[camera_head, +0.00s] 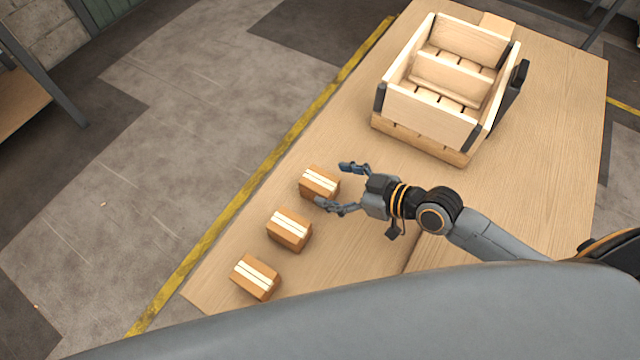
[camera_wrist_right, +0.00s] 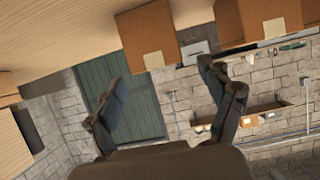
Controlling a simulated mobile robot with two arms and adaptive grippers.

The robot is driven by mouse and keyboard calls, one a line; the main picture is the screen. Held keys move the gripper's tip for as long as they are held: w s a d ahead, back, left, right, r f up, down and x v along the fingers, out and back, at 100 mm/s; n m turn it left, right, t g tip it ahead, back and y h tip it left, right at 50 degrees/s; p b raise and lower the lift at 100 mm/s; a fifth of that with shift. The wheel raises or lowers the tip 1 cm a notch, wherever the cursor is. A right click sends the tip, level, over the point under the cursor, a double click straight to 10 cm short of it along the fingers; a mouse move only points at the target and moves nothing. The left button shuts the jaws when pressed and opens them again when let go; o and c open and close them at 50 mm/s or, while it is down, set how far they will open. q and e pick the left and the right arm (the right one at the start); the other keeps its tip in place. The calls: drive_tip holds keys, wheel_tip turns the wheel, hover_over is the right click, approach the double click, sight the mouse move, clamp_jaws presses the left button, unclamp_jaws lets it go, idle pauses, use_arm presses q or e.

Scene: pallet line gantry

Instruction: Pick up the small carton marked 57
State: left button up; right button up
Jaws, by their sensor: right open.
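Three small brown cartons with pale tape strips stand in a slanting row on the wooden table: the far carton (camera_head: 318,184), the middle carton (camera_head: 289,230) and the near carton (camera_head: 256,278). No number is legible on any of them, so I cannot tell which is marked 57. My right gripper (camera_head: 333,185) is open, its fingertips by the right side of the far carton, with nothing gripped. In the right wrist view my open fingers (camera_wrist_right: 163,78) point towards one carton (camera_wrist_right: 149,38), with another carton (camera_wrist_right: 268,17) to the right. My left gripper is out of view.
A wooden crate (camera_head: 427,118) with a divider and slatted base stands behind my right gripper on the table (camera_head: 545,130). A small block (camera_head: 497,23) lies beyond it. Yellow floor tape (camera_head: 262,160) runs beside the table's left edge. The tabletop right of the crate is mostly clear.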

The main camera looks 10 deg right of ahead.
sight(322, 181)
drive_tip(key=shift+x, duration=1.55)
drive_tip(key=shift+r, duration=0.15)
drive_tip(key=c, duration=1.5)
